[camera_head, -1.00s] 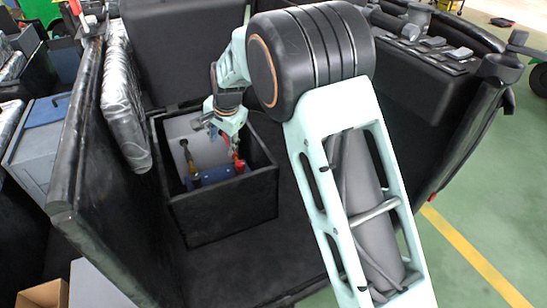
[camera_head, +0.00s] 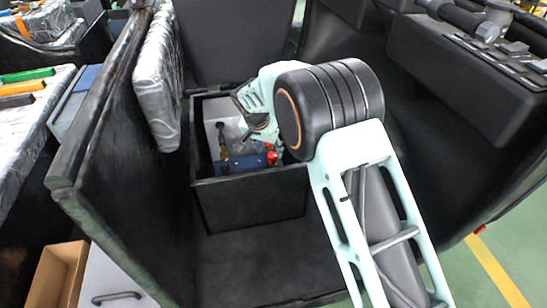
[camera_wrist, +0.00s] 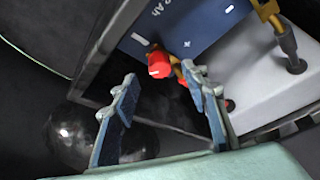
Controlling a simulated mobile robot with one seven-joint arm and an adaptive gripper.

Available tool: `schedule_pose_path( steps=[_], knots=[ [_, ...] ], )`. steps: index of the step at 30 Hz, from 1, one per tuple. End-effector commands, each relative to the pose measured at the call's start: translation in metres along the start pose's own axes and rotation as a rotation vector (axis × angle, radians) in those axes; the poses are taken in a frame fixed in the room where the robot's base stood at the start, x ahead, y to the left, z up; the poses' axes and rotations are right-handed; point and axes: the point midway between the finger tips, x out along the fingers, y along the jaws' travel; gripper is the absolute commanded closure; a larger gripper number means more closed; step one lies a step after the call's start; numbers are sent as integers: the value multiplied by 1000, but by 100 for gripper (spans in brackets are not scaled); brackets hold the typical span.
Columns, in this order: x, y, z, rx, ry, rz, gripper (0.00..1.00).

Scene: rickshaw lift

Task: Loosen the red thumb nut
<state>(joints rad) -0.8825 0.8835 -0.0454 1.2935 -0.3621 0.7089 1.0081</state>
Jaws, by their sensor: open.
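The red thumb nut (camera_wrist: 160,63) shows in the wrist view at the edge of the blue battery (camera_wrist: 190,22), just beyond my fingertips. In the head view, the red nut (camera_head: 271,156) is at the right end of the blue battery (camera_head: 242,163), inside an open black box. My gripper (camera_wrist: 160,77) is open, with one blue-grey finger on each side of the view and nothing between them. The nut lies ahead of the gap between the fingers, apart from both as far as I can tell.
The black box (camera_head: 250,196) surrounds the battery, with its walls close to my gripper. A grey block (camera_wrist: 258,85) with a yellow-brown cable stands beside the battery. A tall black panel (camera_head: 130,150) rises on the left. The black floor in front of the box is clear.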

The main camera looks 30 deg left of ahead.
Motion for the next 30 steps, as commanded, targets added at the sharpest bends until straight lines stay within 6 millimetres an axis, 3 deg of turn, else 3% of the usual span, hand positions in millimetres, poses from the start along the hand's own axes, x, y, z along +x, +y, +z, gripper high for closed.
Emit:
schedule_pose_path(
  steps=[3, 9, 21, 30],
  knots=[
    [26, 1, 1, 1, -1, 1, 59],
    [48, 0, 0, 0, 1, 0, 59],
    [54, 0, -1, 1, 1, -1, 60],
    [54, 0, -1, 1, 0, 0, 93]
  ],
)
